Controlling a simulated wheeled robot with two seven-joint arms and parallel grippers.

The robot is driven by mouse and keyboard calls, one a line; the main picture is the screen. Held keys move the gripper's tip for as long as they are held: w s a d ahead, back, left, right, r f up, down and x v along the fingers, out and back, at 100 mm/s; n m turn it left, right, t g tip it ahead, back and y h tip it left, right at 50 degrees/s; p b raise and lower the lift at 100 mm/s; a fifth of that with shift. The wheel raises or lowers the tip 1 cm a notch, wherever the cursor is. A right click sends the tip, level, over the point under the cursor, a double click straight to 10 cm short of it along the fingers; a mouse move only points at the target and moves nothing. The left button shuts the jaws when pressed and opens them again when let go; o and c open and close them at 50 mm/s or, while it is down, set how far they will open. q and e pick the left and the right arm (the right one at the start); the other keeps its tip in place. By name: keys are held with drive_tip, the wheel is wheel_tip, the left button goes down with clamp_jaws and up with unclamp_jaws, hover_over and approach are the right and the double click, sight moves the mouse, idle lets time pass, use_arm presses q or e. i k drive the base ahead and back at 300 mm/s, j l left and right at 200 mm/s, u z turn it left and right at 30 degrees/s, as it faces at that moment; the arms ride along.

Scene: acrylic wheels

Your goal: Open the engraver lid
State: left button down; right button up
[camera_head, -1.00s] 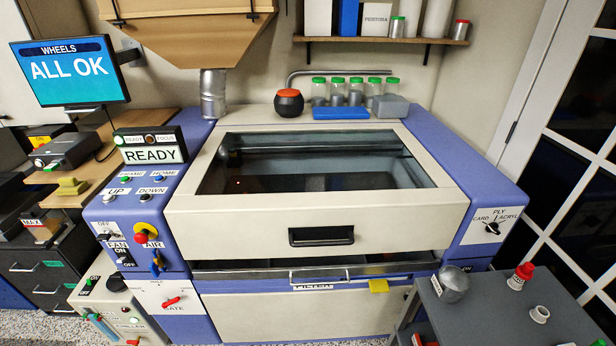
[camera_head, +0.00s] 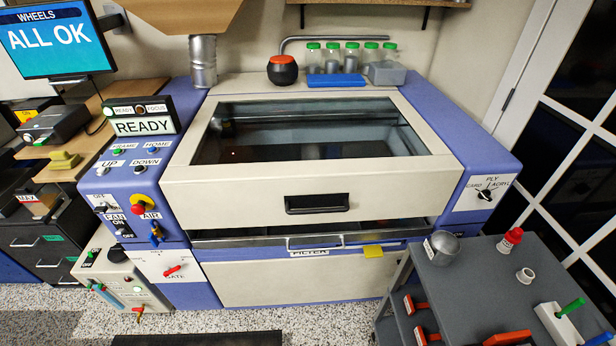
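The engraver (camera_head: 487,150) is a wide blue and cream machine in the middle of the head view. Its lid (camera_head: 250,189) is cream with a large dark window (camera_head: 310,135). The lid is down over the bed, with a dark gap visible below its front edge. A black handle (camera_head: 317,204) sits in the middle of the lid's front face. Neither of my grippers is in view, and nothing touches the handle.
A grey cart (camera_head: 470,285) with a metal cup, a red-capped bottle and tools stands at the front right. A chiller unit (camera_head: 105,275) stands at the left front. Several green-capped jars stand behind the lid. Speckled floor shows in front, with a dark mat (camera_head: 200,340).

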sight(275, 194)
drive_tip(key=j+z, duration=0.7)
drive_tip(key=k+j+z, duration=0.1)
drive_tip(key=j+z, duration=0.2)
drive_tip(key=j, duration=0.2)
